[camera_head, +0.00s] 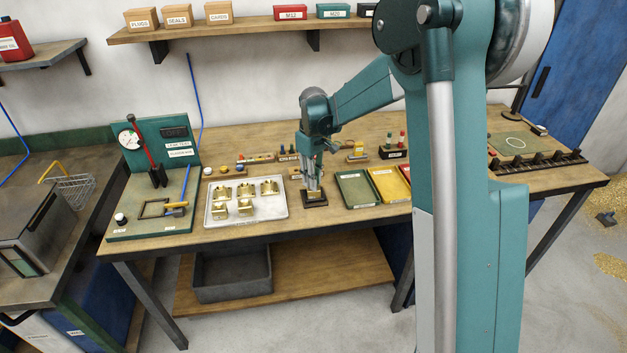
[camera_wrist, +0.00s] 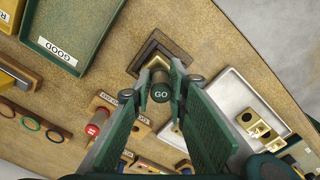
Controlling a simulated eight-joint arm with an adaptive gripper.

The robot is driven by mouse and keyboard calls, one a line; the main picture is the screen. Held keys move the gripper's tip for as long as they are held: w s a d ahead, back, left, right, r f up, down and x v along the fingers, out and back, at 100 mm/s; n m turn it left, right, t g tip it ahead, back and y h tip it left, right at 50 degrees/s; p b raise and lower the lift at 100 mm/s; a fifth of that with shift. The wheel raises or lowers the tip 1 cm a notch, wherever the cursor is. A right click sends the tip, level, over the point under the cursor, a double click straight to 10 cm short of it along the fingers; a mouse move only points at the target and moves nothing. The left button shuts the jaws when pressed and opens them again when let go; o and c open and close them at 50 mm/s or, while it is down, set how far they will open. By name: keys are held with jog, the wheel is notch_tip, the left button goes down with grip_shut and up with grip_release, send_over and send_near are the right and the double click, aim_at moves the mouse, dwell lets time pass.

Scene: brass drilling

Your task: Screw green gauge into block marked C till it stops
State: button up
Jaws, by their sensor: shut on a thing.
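My gripper (camera_head: 313,186) is over the front middle of the bench. In the wrist view its two fingers (camera_wrist: 160,84) are shut on the green gauge (camera_wrist: 160,94), whose round end reads GO. The gauge points down at a brass block (camera_head: 316,196) in a dark square holder (camera_head: 315,203). The holder also shows in the wrist view (camera_wrist: 141,66). The gauge and fingers hide most of the block, so I cannot read its mark or tell how deep the gauge sits in it.
A white tray (camera_head: 246,217) with several brass blocks stands left of the holder. A green tray (camera_head: 357,188), labelled GOOD in the wrist view (camera_wrist: 62,30), is close on the right, with a yellow tray (camera_head: 389,185) beyond. A rack with a red-handled gauge (camera_wrist: 97,125) stands behind.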

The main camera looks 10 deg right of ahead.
jog(key=shift+m, duration=2.1)
jog(key=o, duration=1)
jog(key=shift+o, duration=0.7)
jog(key=shift+o, duration=1.3)
jog(key=shift+r, duration=0.1)
jog(key=shift+r+p, duration=1.45)
jog(key=shift+r, duration=1.9)
